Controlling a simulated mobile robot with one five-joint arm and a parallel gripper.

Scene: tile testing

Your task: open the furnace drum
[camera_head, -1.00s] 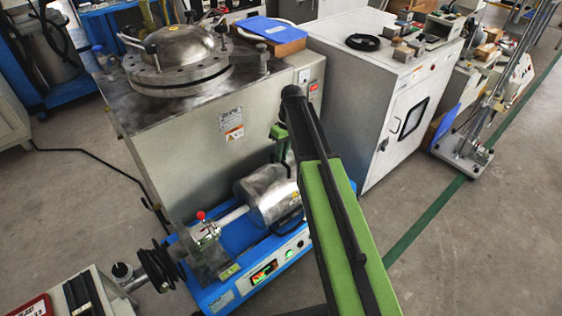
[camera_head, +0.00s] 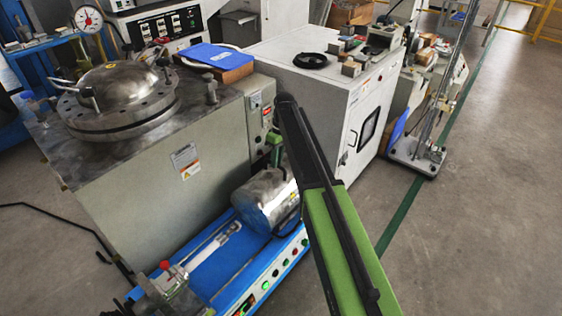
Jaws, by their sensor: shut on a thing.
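The furnace drum (camera_head: 266,203) is a shiny metal cylinder at the right part of a blue bench unit (camera_head: 213,283), in front of a big grey cabinet. A pale tube (camera_head: 213,244) lies on the unit left of the drum, with its right end near the drum. My gripper (camera_head: 277,155), small and green, is just above the drum, partly hidden behind my own green and black arm. It is shut on the drum; the arm hides the exact contact and the drum's right end.
The grey cabinet (camera_head: 150,170) with a domed metal lid (camera_head: 118,92) stands close behind the drum. A white cabinet (camera_head: 318,85) stands right of it. A red-knobbed clamp (camera_head: 168,280) is at the unit's left end. The floor at the right is clear.

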